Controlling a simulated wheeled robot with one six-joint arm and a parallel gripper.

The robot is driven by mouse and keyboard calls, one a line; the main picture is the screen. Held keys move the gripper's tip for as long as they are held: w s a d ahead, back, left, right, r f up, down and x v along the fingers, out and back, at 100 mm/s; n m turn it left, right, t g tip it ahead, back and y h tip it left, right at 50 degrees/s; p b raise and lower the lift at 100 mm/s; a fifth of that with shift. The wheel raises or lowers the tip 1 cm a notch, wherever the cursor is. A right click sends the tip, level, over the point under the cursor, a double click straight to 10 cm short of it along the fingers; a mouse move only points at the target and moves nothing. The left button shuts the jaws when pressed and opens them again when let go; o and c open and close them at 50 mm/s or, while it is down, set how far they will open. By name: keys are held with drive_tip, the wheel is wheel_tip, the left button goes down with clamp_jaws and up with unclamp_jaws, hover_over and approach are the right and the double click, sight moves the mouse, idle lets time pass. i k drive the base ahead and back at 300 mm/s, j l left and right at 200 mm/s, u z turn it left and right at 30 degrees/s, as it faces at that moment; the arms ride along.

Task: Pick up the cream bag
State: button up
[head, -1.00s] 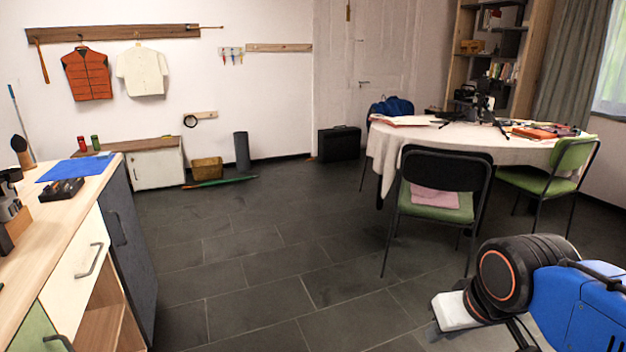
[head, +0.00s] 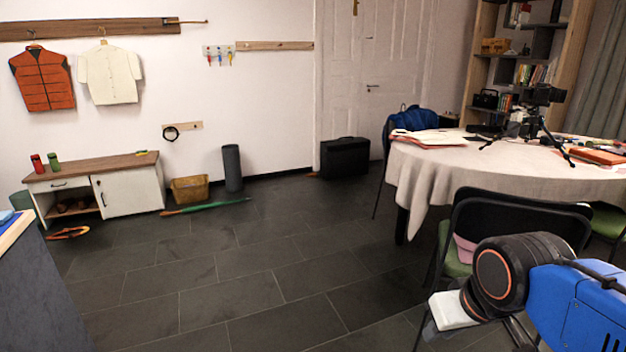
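I cannot make out a cream bag in this view. A blue bag (head: 410,120) hangs on a chair at the left of the round table, and a black case (head: 345,157) stands on the floor by the door. My arm reaches in at the lower right. A white piece (head: 452,310) shows at its end, where my gripper is, in front of the dark chair. The fingertips cannot be made out, so I cannot tell whether my gripper is open or shut.
The round table (head: 415,185) with a pale cloth stands at the right, with a black chair (head: 520,215) before it. A low bench cabinet (head: 128,193), a wicker basket (head: 189,190) and a green umbrella (head: 205,207) are along the wall. The middle floor is clear.

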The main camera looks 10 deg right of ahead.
sight(426, 138)
drive_tip(key=i, duration=1.7)
